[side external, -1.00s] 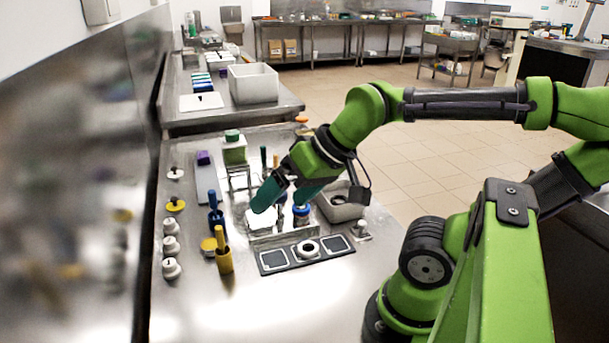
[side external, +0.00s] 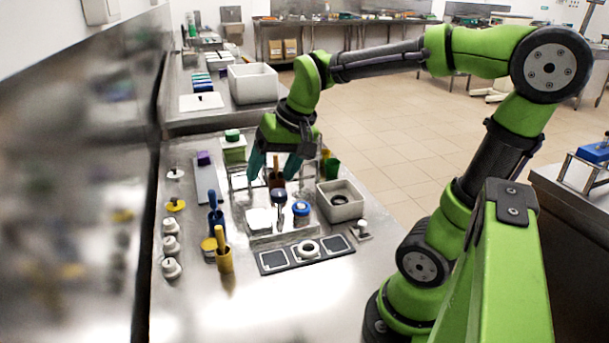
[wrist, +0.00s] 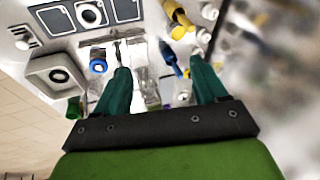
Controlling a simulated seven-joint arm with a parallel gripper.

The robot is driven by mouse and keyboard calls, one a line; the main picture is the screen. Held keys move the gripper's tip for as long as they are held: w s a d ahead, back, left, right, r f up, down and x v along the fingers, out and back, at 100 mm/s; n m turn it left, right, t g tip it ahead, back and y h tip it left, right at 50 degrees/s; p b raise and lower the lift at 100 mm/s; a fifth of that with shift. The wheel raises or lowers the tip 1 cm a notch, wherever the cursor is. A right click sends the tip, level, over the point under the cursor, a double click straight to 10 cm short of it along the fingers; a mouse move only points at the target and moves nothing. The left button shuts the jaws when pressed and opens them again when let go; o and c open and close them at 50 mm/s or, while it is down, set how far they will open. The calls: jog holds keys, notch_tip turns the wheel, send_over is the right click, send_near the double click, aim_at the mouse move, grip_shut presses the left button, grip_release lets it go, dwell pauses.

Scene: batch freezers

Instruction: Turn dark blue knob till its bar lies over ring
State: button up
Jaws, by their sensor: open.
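A small knob with a dark blue top (side external: 279,196) stands on the metal plate (side external: 268,238), between a white block (side external: 258,219) and a blue-capped jar (side external: 301,208). The jar also shows in the wrist view (wrist: 98,66). The knob's bar is too small to make out, and I cannot pick out the ring. My gripper (side external: 275,170) is above and behind the knob, pointing down, with its teal fingers apart. In the wrist view my gripper (wrist: 158,66) is spread and nothing is held between its fingers.
A grey square bin (side external: 340,213) stands right. The front of the counter is clear.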

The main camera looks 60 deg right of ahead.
aim_at(279, 191)
jog(key=w+d+r+m+g, duration=0.2)
jog(key=w+d+m+g, duration=0.4)
jog(key=d+m, duration=0.65)
jog(key=shift+n+t, duration=0.6)
jog(key=shift+n, duration=0.35)
jog(key=f, duration=0.5)
jog(key=w+d+f, duration=0.1)
jog(key=f, duration=1)
jog(key=shift+w+d+f, duration=0.2)
jog(key=shift+d+f, duration=0.15)
jog(key=c, duration=1.1)
